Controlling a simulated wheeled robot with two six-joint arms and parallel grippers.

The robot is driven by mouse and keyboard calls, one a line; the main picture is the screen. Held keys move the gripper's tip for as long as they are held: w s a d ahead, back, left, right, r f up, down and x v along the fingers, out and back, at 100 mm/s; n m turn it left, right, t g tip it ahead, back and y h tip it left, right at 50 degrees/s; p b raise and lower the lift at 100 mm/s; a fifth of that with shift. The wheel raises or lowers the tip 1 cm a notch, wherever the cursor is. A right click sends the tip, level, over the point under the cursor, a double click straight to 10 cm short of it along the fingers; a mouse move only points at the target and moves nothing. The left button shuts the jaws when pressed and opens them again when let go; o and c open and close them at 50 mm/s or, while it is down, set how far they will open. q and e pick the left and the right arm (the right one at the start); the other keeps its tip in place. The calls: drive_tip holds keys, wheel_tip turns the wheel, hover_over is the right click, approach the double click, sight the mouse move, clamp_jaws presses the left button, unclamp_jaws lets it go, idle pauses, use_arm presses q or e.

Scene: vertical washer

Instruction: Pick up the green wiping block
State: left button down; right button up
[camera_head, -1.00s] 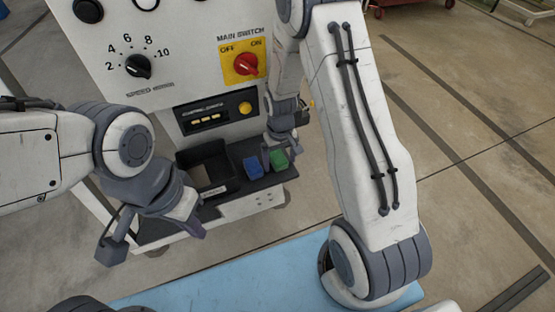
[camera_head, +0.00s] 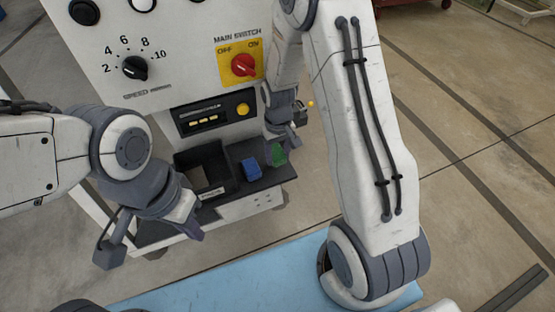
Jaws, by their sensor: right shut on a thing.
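The green wiping block (camera_head: 278,155) is in my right gripper (camera_head: 277,141), above the right end of the dark shelf (camera_head: 235,188) on the machine's front. The gripper is shut on its upper part, and the fingertips are small and partly hidden. The block looks slightly tilted and a little above the shelf. My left gripper (camera_head: 152,240) is open and empty at the lower left, its two fingers spread wide, left of the shelf.
A blue block (camera_head: 251,168) sits on the shelf just left of the green one. A black open bin (camera_head: 228,170) stands further left. The panel above carries a red main switch (camera_head: 243,66), a speed dial (camera_head: 135,68) and a yellow button (camera_head: 243,109).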

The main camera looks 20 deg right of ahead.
drive_tip(key=s+d+r, duration=0.6)
drive_tip(key=d+r, duration=0.2)
drive_tip(key=d, duration=0.1)
drive_tip(key=shift+s+d, duration=0.25)
drive_tip(key=shift+d, duration=0.15)
